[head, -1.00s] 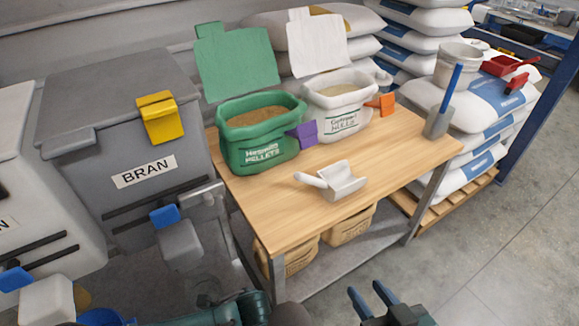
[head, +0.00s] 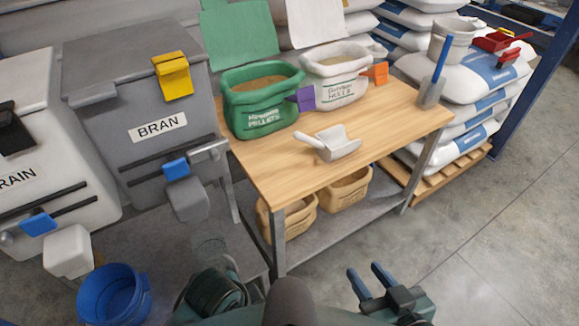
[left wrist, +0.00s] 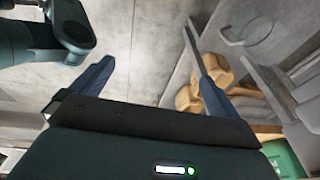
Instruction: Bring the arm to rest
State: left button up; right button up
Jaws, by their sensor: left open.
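My right gripper (head: 370,277) shows at the bottom of the head view, over the floor in front of the table. Its two blue fingers stand apart and hold nothing. My left arm (head: 215,292) shows as dark teal links at the bottom centre of the head view, and its fingers cannot be made out there.
A wooden table (head: 275,180) bears a white scoop (head: 332,145), a green sack (head: 262,112) and a white sack (head: 340,92). Tan sacks (head: 347,188) lie on its lower shelf. A grey BRAN bin (head: 150,150) and a blue bucket (head: 112,297) are at left. Floor at right is clear.

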pick_arm(q)
jog(key=s+a+r+n+t+y+p, duration=0.1)
jog(key=s+a+r+n, duration=0.1)
jog(key=a+r+n, duration=0.4)
jog(key=s+a+r+n+t, duration=0.1)
jog(key=s+a+n, duration=0.1)
jog(key=a+n, duration=0.35)
jog(key=w+d+r+m+t+h+p, duration=0.2)
jog(key=w+d+r+t+p, duration=0.3)
jog(key=p, duration=0.9)
notch_tip(320, 180, up, 2)
jog(key=shift+w+r+m+t+h, duration=0.2)
jog(key=shift+w+m+t+h, duration=0.25)
jog(key=shift+t, duration=0.35)
pick_arm(e)
jog(key=r+g, duration=0.1)
jog(key=r, duration=0.1)
jog(key=r+n+g+h, duration=0.1)
jog(key=r, duration=0.1)
jog(key=shift+d+g, duration=0.2)
jog(key=shift+g, duration=0.2)
